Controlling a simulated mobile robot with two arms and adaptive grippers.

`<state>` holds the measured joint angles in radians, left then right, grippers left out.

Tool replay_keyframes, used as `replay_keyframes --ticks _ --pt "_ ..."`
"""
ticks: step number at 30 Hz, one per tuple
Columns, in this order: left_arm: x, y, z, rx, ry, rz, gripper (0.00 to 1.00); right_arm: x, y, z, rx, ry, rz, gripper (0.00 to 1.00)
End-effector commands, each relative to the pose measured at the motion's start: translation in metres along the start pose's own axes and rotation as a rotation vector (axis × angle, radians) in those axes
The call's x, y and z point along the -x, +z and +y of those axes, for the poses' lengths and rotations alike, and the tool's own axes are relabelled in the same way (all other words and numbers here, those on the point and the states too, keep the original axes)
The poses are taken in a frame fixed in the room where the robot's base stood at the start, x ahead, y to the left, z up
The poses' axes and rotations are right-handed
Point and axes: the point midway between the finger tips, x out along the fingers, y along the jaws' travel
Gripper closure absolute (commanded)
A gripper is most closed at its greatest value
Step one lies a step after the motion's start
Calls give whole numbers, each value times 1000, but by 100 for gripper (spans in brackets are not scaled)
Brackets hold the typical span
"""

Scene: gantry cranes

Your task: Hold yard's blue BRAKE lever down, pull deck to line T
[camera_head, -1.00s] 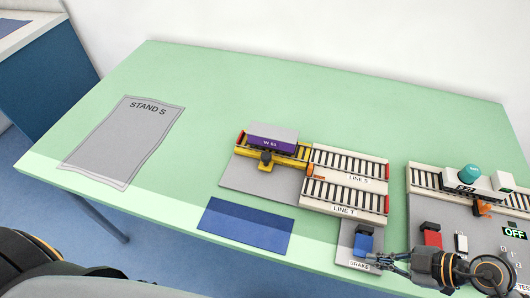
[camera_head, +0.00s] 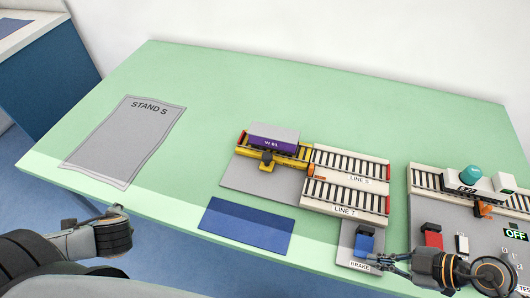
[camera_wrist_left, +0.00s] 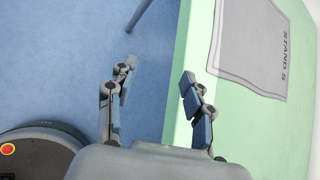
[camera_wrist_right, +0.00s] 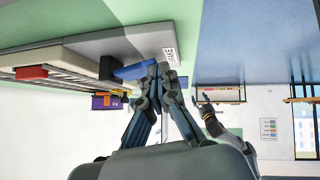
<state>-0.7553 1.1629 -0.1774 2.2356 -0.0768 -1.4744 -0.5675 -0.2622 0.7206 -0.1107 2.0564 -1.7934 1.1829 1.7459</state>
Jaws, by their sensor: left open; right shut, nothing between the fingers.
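The blue BRAKE lever (camera_head: 364,242) stands on a grey base (camera_head: 347,240) at the table's front edge. My right gripper (camera_head: 373,258) is shut, its tips against or very near the lever; I cannot tell whether the lever is pressed down. In the right wrist view the blue lever (camera_wrist_right: 132,71) is beside the fingertips (camera_wrist_right: 160,72). The yellow deck (camera_head: 290,156) carries a purple wagon (camera_head: 272,143) and is level with LINE S (camera_head: 350,166), behind LINE T (camera_head: 345,196). My left gripper (camera_head: 116,209) is open and empty off the table's front left edge, far from the deck.
A blue mat (camera_head: 245,228) lies in front of the deck's grey plate (camera_head: 240,175). A grey STAND S sheet (camera_head: 125,140) lies at left. Another panel with a red lever (camera_head: 432,237) and white wagon (camera_head: 467,186) stands at right. The table between sheet and deck is clear.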

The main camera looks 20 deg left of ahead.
Motion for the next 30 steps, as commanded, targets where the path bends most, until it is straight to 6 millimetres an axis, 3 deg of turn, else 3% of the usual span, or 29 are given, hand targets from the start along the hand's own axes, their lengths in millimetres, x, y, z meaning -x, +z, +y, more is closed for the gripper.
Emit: replay_keyframes --ticks 1,11,17,23,30 --pt "6 3 -19 45 -27 -6 49 0 1 0 -1 0 -1 100" --pt "6 4 -96 412 -63 18 49 0 1 0 -1 0 -1 100" --pt "16 -31 -137 647 37 161 49 0 0 0 -1 -1 -1 100" --pt "48 -81 -186 805 172 367 49 0 0 0 -1 -1 -1 100" --pt "122 -131 -257 889 312 637 49 0 0 0 -1 -1 0 100"
